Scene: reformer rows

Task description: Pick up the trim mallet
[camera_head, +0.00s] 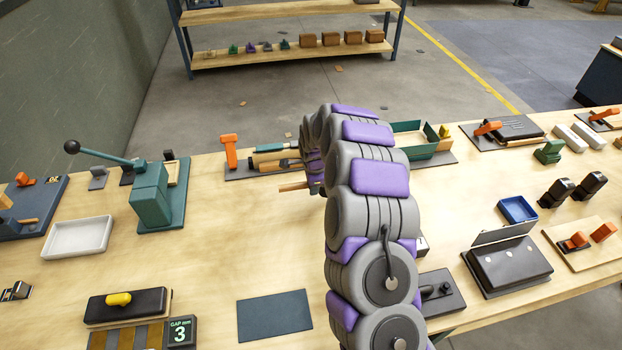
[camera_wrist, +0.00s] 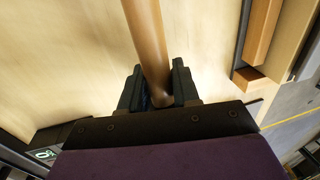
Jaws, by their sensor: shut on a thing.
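My gripper (camera_wrist: 159,88) is shut on a round brown wooden handle (camera_wrist: 146,35) in the wrist view. The handle runs up out of the top of that view, and its rounded near end sits between the two dark fingers. In the head view a short stretch of the wooden handle (camera_head: 292,187) pokes out left of my arm's far end. I take it for the trim mallet's handle; its head does not show in either view. My arm hides most of the gripper in the head view. Whether the handle is clear of the bench cannot be told.
A dark tray (camera_head: 240,171) with an orange T-shaped tool (camera_head: 229,150) and wooden pieces lies just behind the handle. A green lever press (camera_head: 151,194) stands left. A green open box (camera_head: 425,151) is right of my arm. Bare bench lies left of the handle.

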